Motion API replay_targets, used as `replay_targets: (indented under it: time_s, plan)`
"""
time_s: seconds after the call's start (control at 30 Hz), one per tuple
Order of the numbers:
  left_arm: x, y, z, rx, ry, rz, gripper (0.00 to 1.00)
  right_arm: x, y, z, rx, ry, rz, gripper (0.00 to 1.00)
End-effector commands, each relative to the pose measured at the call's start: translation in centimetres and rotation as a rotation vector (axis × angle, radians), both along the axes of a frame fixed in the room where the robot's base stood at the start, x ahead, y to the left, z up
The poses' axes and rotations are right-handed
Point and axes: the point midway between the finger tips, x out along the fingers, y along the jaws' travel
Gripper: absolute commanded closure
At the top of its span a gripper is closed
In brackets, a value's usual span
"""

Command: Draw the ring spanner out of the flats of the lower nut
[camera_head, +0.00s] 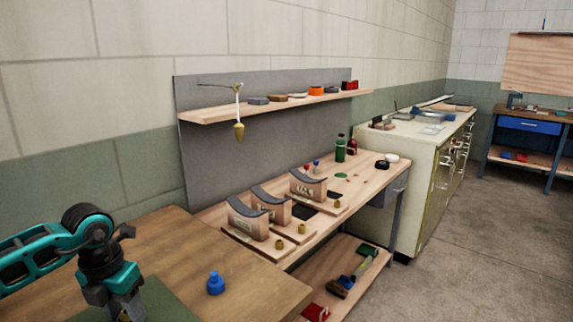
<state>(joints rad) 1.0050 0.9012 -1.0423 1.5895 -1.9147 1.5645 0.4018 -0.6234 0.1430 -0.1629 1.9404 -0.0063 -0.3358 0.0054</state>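My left gripper (124,302) points down at the bottom left, over a dark green mat (168,304) on the near wooden table. Its fingertips are cut off by the lower picture edge. A small yellowish bit shows between or behind the fingers, too little to name. I cannot tell whether the gripper is open or shut. I cannot make out the ring spanner or the lower nut in this view. My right gripper is not in view.
A blue bottle (216,283) stands right of the mat on the near table (262,289). Behind is a workbench with several curved-top wooden blocks (248,219). A shelf (262,105) above holds small items, and a brass plumb bob (239,131) hangs from it.

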Motion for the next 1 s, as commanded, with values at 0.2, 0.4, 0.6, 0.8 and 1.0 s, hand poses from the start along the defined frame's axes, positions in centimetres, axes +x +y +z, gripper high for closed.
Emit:
replay_targets:
  time_s: [0.2,0.4,0.6,0.8,1.0]
  plan:
    - [0.0,0.0,0.0,0.000,-0.001,0.000,0.85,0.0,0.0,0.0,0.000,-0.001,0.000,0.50]
    - [0.0,0.0,0.3,0.000,-0.001,0.000,0.86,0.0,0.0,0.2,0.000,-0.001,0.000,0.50]
    - [0.0,0.0,0.8,0.000,-0.001,0.000,0.86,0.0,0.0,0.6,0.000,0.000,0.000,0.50]
    - [-0.1,0.1,1.3,0.000,-0.001,0.000,0.86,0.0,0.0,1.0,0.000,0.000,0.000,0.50]
    - [-0.1,0.1,1.8,0.000,-0.001,0.000,0.86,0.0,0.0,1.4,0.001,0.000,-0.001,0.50]
